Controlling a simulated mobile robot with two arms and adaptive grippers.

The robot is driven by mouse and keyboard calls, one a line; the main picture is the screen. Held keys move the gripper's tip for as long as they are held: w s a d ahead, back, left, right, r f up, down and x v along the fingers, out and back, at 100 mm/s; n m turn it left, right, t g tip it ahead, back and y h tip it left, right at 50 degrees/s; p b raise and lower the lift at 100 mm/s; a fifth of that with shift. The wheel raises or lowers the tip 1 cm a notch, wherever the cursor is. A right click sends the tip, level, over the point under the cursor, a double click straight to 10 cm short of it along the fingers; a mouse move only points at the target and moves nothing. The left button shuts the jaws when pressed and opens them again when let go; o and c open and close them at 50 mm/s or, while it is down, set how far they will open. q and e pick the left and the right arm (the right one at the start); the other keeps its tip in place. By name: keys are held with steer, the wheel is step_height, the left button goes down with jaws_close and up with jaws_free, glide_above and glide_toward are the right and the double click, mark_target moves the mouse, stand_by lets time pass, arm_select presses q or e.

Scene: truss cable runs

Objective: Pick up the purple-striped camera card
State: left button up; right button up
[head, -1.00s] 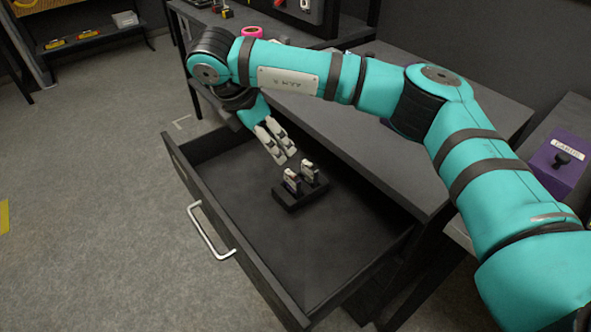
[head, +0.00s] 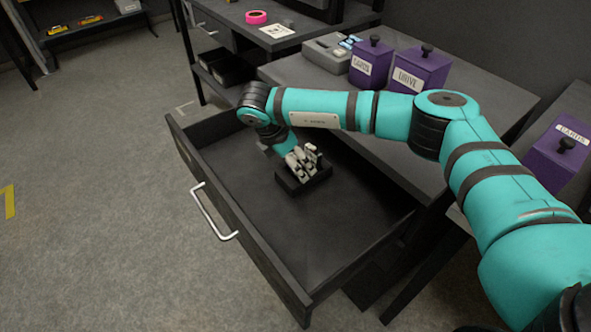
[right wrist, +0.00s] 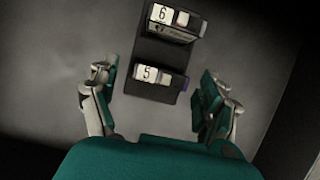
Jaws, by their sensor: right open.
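A black holder (head: 292,187) stands in the open drawer with two small cards in it. In the right wrist view, the card labelled 5 (right wrist: 153,83) sits in the nearer slot, with a small purplish patch at its right end. The card labelled 6 (right wrist: 172,22) sits in the farther slot. In the head view, my right gripper (head: 300,162) partly hides the cards. My left gripper is not in view.
The drawer (head: 245,265) is pulled out, with bare floor space around the holder and walls on its sides. Purple boxes (head: 422,72) and a grey device (head: 328,52) stand on the worktop above. Another purple box (head: 553,160) is at the right.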

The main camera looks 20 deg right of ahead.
steer(key=shift+x, duration=0.8)
steer(key=shift+c, duration=0.4)
steer(key=c, duration=1.1)
steer(key=shift+c, duration=0.5)
steer(key=shift+r, duration=0.2)
